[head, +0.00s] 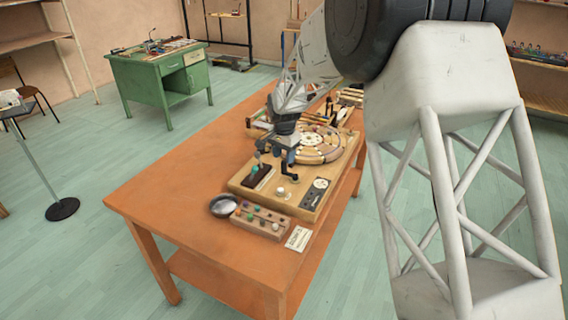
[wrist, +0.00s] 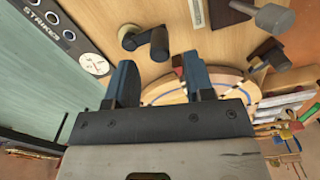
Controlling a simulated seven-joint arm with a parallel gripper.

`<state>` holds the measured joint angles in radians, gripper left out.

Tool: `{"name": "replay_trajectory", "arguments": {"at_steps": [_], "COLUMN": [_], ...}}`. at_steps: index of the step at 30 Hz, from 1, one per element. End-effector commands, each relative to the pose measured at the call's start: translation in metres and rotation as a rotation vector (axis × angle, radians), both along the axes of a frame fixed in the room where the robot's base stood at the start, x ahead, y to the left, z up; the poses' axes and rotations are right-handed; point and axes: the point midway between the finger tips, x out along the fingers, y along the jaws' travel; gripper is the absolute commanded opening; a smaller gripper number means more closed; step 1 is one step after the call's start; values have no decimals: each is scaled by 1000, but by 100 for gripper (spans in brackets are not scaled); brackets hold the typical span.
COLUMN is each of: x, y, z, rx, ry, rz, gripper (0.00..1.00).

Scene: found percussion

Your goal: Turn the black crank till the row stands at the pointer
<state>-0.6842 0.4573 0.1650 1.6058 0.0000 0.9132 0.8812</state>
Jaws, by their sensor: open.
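The black crank (wrist: 152,42) shows in the wrist view on the wooden board (wrist: 130,12), its upright grip just beyond my fingertips. In the head view the crank (head: 291,176) is small and partly hard to part from my fingers. My gripper (wrist: 160,75) is open and empty, its two blue fingers apart, with the crank beyond the gap and not between them. In the head view my gripper (head: 277,153) hangs over the board. The round wooden wheel (head: 318,145) lies behind it; its rows are too small to read. I cannot make out the pointer for certain.
A black block with levers (head: 257,176) stands left of the crank. A dark panel (head: 315,193) lies to its right. A metal bowl (head: 223,206) and a rack of coloured knobs (head: 260,219) sit in front. The orange table's (head: 165,185) left part is clear.

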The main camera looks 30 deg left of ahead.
Motion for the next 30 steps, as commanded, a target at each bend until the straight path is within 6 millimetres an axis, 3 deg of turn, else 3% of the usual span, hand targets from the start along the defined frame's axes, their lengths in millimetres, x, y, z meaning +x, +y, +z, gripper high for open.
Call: {"name": "replay_trajectory", "arguments": {"at_steps": [9, 21, 30], "x": [0, 0, 0], "y": [0, 0, 0], "z": [-32, -36, -36], "rx": [0, 0, 0], "ry": [0, 0, 0], "rz": [0, 0, 0], "gripper": [48, 48, 4]}}
